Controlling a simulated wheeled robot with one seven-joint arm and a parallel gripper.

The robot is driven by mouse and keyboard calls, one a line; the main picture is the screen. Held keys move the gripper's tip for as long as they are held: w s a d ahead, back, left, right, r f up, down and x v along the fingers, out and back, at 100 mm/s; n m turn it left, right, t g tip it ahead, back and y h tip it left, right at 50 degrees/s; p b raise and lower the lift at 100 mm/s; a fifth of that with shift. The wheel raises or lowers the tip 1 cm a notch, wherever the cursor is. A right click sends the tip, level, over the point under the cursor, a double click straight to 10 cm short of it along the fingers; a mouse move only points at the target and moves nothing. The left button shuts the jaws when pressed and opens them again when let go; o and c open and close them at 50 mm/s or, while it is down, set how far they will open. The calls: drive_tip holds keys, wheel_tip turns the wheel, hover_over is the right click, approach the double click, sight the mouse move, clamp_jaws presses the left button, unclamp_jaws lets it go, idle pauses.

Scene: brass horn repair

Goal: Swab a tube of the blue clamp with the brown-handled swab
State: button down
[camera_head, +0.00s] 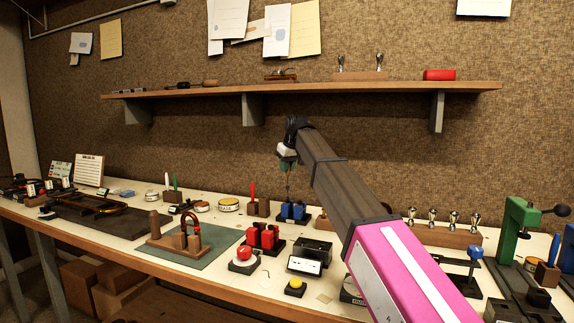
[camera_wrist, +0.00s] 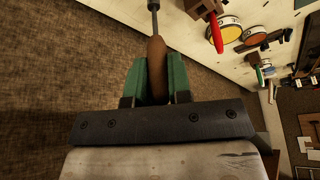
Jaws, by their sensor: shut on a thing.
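My gripper (camera_head: 287,165) is held above the bench near its middle, and its green fingers (camera_wrist: 155,78) are shut on the brown handle of the swab (camera_wrist: 156,57). The swab's thin grey shaft runs on past the handle to the top edge of the wrist view. In the head view the swab (camera_head: 288,186) hangs down below the fingers, thin and dark. The blue clamp (camera_head: 293,212) stands on a dark base on the bench beneath it. I cannot tell whether the swab's tip touches or enters a tube there.
A red clamp (camera_head: 263,238) stands in front and to the left of the blue one. Wooden blocks with a red stick (camera_head: 252,190) and a green stick stand behind. A dark box (camera_head: 309,249) is in front. A shelf (camera_head: 300,89) crosses the wall above.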

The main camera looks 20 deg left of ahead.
sight(287, 176)
drive_tip(key=shift+f, duration=1.75)
drive_tip(key=shift+r, duration=0.1)
drive_tip(key=shift+r, duration=1.95)
drive_tip(key=shift+f, duration=0.15)
drive_tip(key=shift+f, duration=1.9)
drive_tip(key=shift+r, duration=2.05)
